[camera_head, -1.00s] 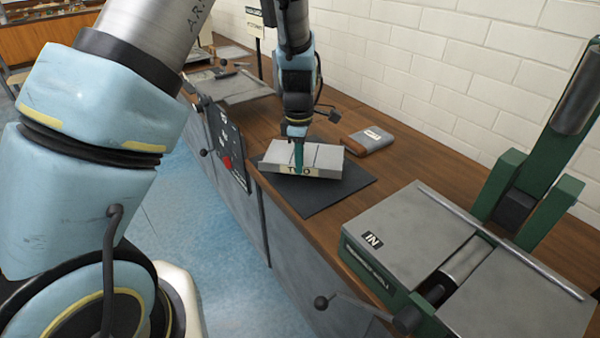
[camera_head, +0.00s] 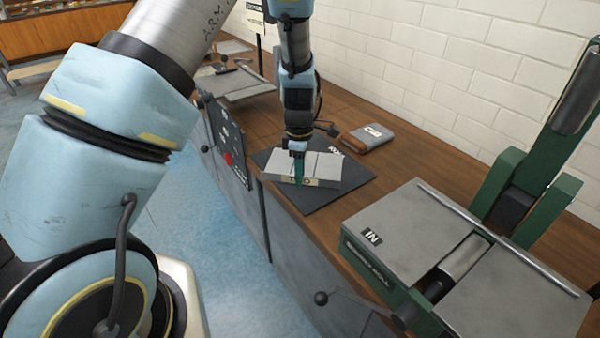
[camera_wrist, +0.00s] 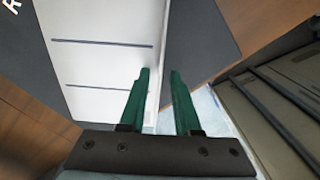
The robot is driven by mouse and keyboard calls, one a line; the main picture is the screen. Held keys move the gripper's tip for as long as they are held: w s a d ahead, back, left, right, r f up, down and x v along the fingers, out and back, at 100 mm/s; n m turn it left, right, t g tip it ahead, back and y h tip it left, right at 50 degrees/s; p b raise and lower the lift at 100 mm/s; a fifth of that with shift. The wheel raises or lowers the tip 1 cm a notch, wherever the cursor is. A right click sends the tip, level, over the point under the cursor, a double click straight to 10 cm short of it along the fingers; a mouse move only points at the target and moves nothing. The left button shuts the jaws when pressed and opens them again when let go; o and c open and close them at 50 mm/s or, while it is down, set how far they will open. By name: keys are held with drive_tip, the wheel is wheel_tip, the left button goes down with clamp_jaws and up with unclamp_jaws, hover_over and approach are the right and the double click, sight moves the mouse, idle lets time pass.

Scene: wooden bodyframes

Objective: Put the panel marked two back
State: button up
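The light grey panel (camera_head: 322,166) lies at the dark mat on the bench, its front edge label partly hidden; "T" and "O" show. Thin dark lines cross its top, also in the wrist view (camera_wrist: 95,68). My gripper (camera_head: 299,174) points down at the panel's front edge, one green finger covering the middle of the label. Whether the panel rests fully on the mat is hard to tell.
The dark mat (camera_head: 350,190) has pale lettering at its back, partly hidden. A grey and brown block (camera_head: 368,137) lies behind it. A green and grey machine marked "IN" (camera_head: 400,225) stands at right, with a raised green arm. A brick wall (camera_head: 440,70) runs behind the bench.

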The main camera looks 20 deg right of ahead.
wheel_tip(320, 180, up, 12)
drive_tip(key=b, duration=0.2)
drive_tip(key=shift+r, duration=0.15)
idle(0.4)
drive_tip(key=w+a+r+m, duration=0.2)
drive_tip(key=a+m, duration=0.3)
drive_tip(key=a, duration=1.1)
drive_tip(key=s+a+m, duration=0.3)
drive_tip(key=a, duration=0.5)
drive_tip(key=s+a+r+m+t, duration=0.1)
drive_tip(key=s+a+m, duration=0.2)
drive_tip(key=a, duration=0.5)
drive_tip(key=shift+s+a+r+m+t, duration=0.3)
drive_tip(key=shift+s+m, duration=0.1)
drive_tip(key=shift+m, duration=0.3)
